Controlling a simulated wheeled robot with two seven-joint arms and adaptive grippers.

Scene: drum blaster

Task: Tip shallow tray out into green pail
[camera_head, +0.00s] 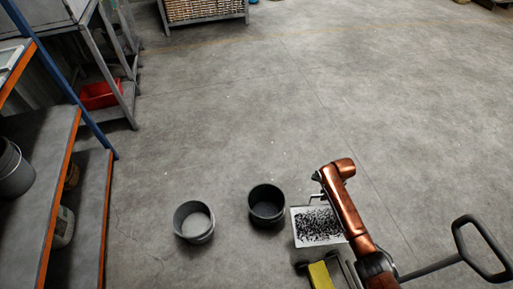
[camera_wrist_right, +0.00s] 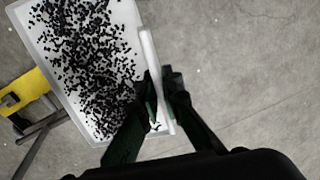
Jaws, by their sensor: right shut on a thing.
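The shallow tray (camera_head: 293,225) is white and holds many small black pieces. In the right wrist view the tray (camera_wrist_right: 128,14) looks roughly level. My right gripper (camera_head: 318,195) is shut on the tray's pale handle bar; the wrist view shows both fingers (camera_wrist_right: 164,92) around the bar. A dark pail (camera_head: 267,221) stands on the floor just left of the tray. A grey pail (camera_head: 196,239) with a pale inside stands further left. My left gripper is out of view.
A yellow object (camera_head: 320,276) with dark bars lies below the tray. An orange-edged shelf (camera_head: 92,180) with a bucket (camera_head: 14,172) stands at the left. A red bin (camera_head: 98,95) sits on a rack behind. The concrete floor beyond the pails is clear.

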